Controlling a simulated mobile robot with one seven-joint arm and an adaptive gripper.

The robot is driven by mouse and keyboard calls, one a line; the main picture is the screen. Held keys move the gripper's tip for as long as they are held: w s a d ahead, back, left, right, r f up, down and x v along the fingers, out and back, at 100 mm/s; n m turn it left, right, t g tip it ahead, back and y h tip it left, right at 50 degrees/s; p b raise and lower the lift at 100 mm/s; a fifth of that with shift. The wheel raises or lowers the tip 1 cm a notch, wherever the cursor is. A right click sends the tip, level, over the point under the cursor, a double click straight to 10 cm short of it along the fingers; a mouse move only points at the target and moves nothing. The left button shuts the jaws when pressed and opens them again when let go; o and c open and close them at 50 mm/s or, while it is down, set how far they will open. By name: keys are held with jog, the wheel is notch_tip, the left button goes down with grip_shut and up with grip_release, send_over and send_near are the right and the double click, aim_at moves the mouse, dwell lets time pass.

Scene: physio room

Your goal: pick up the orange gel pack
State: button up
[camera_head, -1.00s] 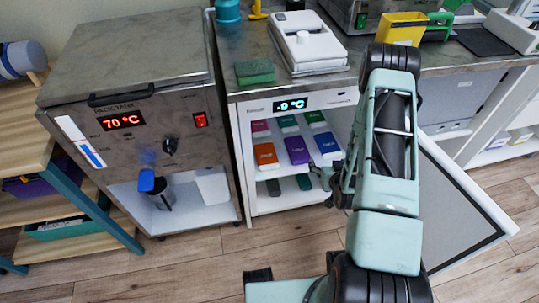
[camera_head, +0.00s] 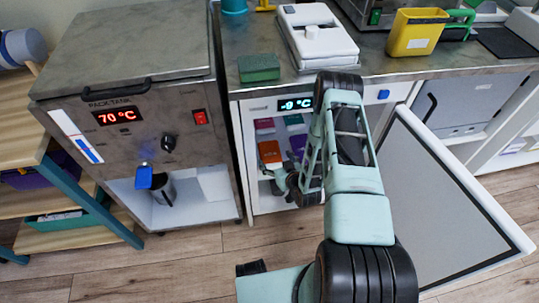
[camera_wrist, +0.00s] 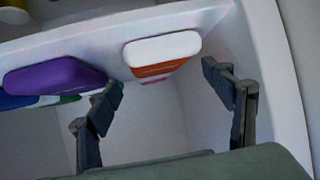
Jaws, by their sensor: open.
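The orange gel pack (camera_head: 269,151) lies at the left of the middle shelf of the open freezer cabinet (camera_head: 246,160). The purple gel pack (camera_head: 298,144) is just right of it, partly behind my arm. My gripper (camera_head: 285,181) is at the cabinet's opening, low and slightly right of the orange pack. In the wrist view, my gripper's (camera_wrist: 160,80) two dark fingers are spread with nothing between them. The orange pack (camera_wrist: 165,68), with a white edge, shows beyond and between the fingertips, apart from them. The purple pack (camera_wrist: 55,75) is left of it, near the left finger.
The freezer door (camera_head: 455,190) stands open to the right. A tank (camera_head: 130,140) reading 70 °C stands at left. A green block (camera_head: 258,68), a white device (camera_head: 318,38) and a yellow bin (camera_head: 415,33) are on the counter. My arm hides part of the cabinet.

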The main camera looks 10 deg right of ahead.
aim_at(270, 152)
jog(key=x, duration=0.1)
jog(key=b+x, duration=0.1)
jog(key=x, duration=0.3)
jog(key=shift+w+r, duration=0.2)
jog(key=shift+w, duration=0.05)
jog(key=c, duration=1.1)
jog(key=shift+c, duration=0.2)
